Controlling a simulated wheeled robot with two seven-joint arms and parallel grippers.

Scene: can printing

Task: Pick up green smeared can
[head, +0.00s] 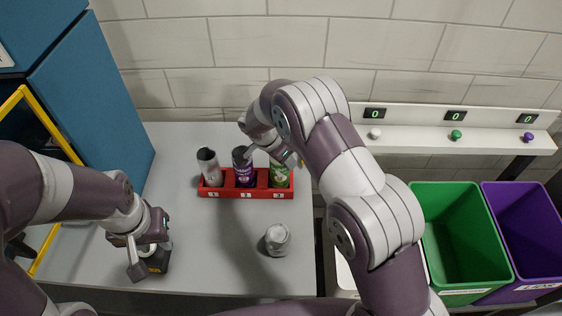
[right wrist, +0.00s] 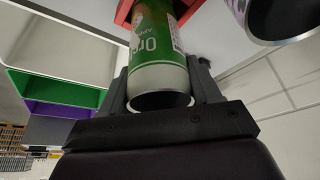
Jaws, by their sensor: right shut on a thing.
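The green can (head: 279,175) stands upright in the slot marked 3 of the red rack (head: 237,193). In the right wrist view the green can (right wrist: 158,55) sits between both fingers of my right gripper (right wrist: 163,80), which is shut on it. In the head view my right gripper (head: 281,153) is at the top of this can, partly hidden by my wrist.
A purple can (head: 243,168) and a silver-grey can (head: 209,167) stand in the rack's other slots. Another silver-grey can (head: 277,239) stands on the table (head: 215,255) in front. Green (head: 465,245) and purple (head: 530,235) bins are at the right.

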